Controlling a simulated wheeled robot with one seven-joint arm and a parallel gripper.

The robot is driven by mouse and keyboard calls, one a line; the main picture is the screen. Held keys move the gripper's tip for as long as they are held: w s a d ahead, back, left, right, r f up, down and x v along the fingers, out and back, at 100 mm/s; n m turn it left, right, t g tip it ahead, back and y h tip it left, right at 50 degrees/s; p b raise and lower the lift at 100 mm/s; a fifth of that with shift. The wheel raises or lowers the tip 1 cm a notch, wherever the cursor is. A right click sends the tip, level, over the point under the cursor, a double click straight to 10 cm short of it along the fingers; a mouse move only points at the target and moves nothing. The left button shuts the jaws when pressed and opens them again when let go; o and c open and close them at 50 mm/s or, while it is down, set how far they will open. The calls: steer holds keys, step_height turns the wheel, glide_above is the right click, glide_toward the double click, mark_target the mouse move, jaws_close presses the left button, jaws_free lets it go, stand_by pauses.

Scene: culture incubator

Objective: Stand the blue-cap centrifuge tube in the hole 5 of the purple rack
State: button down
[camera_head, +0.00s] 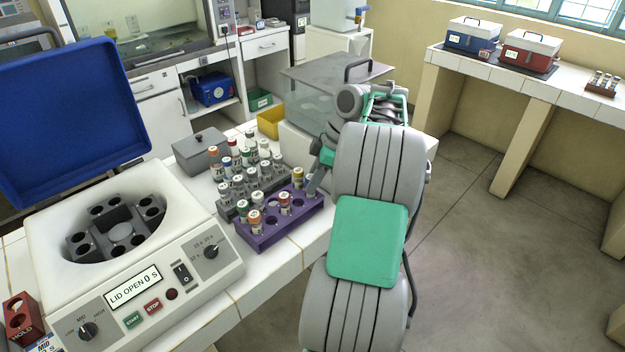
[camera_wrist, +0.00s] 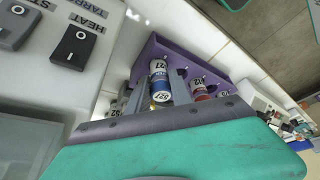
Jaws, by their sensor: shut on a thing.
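The purple rack (camera_head: 262,240) stands on the white bench in the head view, with an orange-capped tube (camera_head: 255,219) and a red-capped tube (camera_head: 285,202) in its holes. It also shows in the wrist view (camera_wrist: 196,36). My gripper (camera_head: 314,184) is at the rack's right end. In the wrist view my gripper (camera_wrist: 161,92) is shut on the blue-cap centrifuge tube (camera_wrist: 159,83), which lies between the two grey fingers against the rack's end. I cannot tell whether its tip is inside a hole. In the head view I cannot make this tube out behind my gripper.
A yellow-capped tube (camera_head: 298,175) is close to my gripper. A grey rack of several tubes (camera_head: 228,212) adjoins the purple rack. The open centrifuge (camera_head: 60,235) stands left, and a lidded bath (camera_head: 300,85) stands behind my arm. The floor at right is clear.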

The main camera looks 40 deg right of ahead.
steer(key=c, duration=1.1)
jaws_free()
steer(key=shift+f, duration=0.1)
steer(key=shift+o, duration=0.7)
steer(key=shift+o, duration=1.1)
step_height(320, 180, up, 8)
steer(key=p, duration=0.7)
steer(key=shift+f+p, duration=0.1)
steer(key=shift+p, duration=0.25)
steer(key=shift+f, duration=0.15)
